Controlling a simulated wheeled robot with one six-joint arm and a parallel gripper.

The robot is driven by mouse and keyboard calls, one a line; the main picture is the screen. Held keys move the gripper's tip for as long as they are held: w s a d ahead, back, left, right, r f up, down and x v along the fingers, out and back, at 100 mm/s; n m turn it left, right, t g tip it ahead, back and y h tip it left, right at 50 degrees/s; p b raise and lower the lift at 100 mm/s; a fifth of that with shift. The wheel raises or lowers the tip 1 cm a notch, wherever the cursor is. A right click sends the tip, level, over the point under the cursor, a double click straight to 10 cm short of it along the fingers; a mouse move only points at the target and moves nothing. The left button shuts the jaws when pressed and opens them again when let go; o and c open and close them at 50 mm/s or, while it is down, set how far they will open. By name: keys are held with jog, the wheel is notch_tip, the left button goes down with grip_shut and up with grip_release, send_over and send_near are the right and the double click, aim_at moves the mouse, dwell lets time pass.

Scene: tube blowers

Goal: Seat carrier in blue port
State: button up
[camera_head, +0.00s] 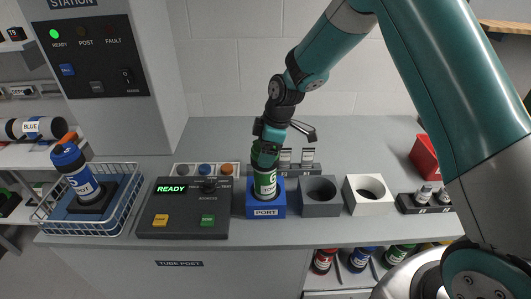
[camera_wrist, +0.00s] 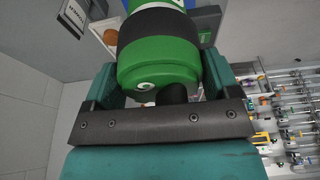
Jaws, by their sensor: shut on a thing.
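A green carrier (camera_head: 264,184) with a white label stands upright in the head view. Its lower end is at the top opening of the blue port block (camera_head: 266,211), marked PORT. I cannot tell how deep it sits in the opening. My gripper (camera_head: 266,156) is above the block and shut on the carrier's upper part. In the wrist view, the carrier's green end (camera_wrist: 158,65) and a dark band lie between the teal fingers of my gripper (camera_wrist: 162,82). The port is hidden in that view.
A grey block (camera_head: 320,208) and a white block (camera_head: 362,207) with holes stand right of the port. A control box (camera_head: 183,222) reading READY stands left. A red bin (camera_head: 426,157) is at right.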

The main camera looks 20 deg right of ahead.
jog(key=shift+f, duration=0.1)
jog(key=o, duration=1.2)
jog(key=shift+r, duration=0.35)
jog(key=b+v, duration=0.3)
jog(key=v, duration=0.8)
jog(key=s+a+r+m, duration=0.1)
jog(key=s+a+m, duration=0.1)
jog(key=s, duration=0.8)
jog(key=s+a+r+m, duration=0.2)
jog(key=s+a+m, duration=0.1)
jog(key=s, duration=0.7)
jog(key=s+a+r+m+g+y, duration=0.1)
jog(key=s+a+r+m, duration=0.1)
jog(key=s, duration=0.8)
jog(key=shift+a+r, duration=0.2)
